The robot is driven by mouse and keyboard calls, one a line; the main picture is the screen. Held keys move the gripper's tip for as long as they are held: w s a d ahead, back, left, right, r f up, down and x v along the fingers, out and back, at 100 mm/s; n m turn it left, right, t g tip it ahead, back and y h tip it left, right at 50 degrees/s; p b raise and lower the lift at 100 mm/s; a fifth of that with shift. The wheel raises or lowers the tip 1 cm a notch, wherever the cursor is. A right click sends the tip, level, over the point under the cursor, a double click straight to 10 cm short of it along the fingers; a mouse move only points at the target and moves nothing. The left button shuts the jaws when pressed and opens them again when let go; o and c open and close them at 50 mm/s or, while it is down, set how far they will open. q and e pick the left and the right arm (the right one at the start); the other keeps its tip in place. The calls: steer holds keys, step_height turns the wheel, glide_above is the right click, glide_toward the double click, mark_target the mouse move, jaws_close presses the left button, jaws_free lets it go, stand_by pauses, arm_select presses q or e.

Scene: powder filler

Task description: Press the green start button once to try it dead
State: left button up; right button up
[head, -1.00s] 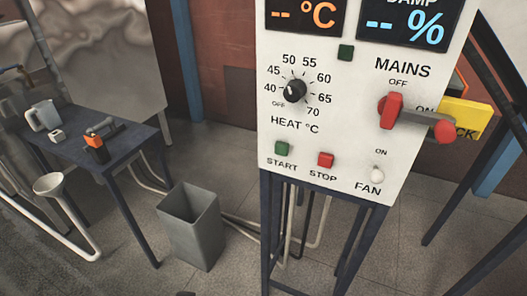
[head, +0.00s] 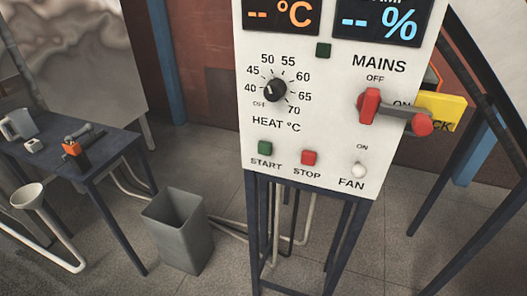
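The green START button (head: 265,148) sits at the lower left of the white control panel (head: 310,125). Nothing touches or covers it. The red STOP button (head: 309,157) is just right of it. The red MAINS handle (head: 369,106) stands upright below the word OFF. A grey bar with a red end knob (head: 422,125) reaches right from it, in front of a yellow tag (head: 440,111). The temperature display (head: 282,14) and the damp display (head: 380,21) show only dashes with their units. Neither of my grippers is in view.
A black HEAT dial (head: 274,90) and white FAN switch (head: 359,170) are on the panel. A grey bin (head: 178,232) stands on the floor left of the panel's legs. A dark blue table (head: 95,158) with a jug (head: 18,124) is at left.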

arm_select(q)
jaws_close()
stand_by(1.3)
